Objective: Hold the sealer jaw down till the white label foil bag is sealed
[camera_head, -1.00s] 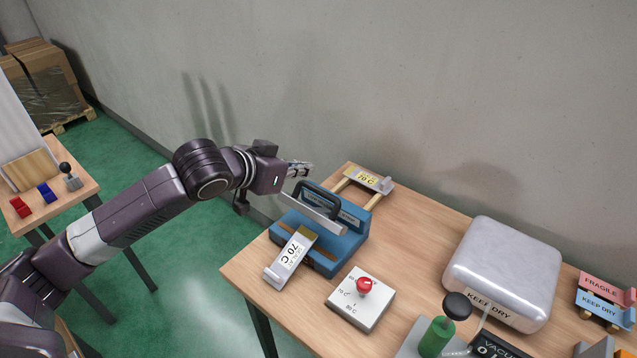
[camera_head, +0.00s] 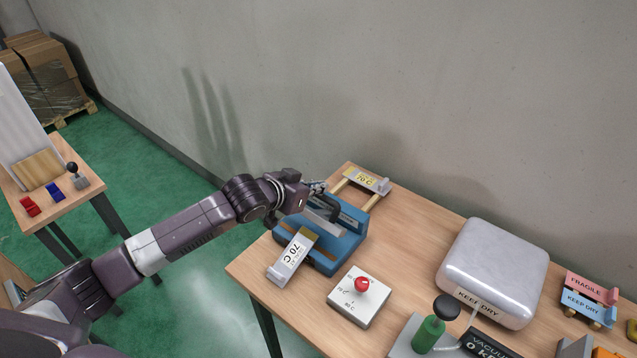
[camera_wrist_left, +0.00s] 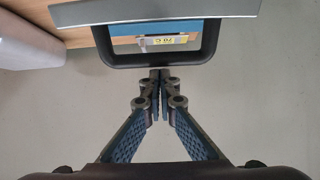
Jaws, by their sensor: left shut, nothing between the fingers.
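The blue sealer (camera_head: 341,252) stands at the table's left end, with its black-handled jaw (camera_head: 326,214) raised. The foil bag with the white 70 C label (camera_head: 292,257) lies at the sealer's front, its far end by the sealing strip. My left gripper (camera_head: 318,187) is shut and empty, at the far side of the jaw handle. In the left wrist view my closed fingertips (camera_wrist_left: 160,76) meet the edge of the black handle (camera_wrist_left: 157,60); I cannot tell whether they touch it. My right gripper is not in view.
A yellow-label 70 C bag (camera_head: 367,181) rests on a wooden rack behind the sealer. A white dial box with a red knob (camera_head: 362,284) is in front. A silvery KEEP DRY package (camera_head: 494,268) and a green-handled vacuum device (camera_head: 428,335) stand to the right. Bare tabletop lies between.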

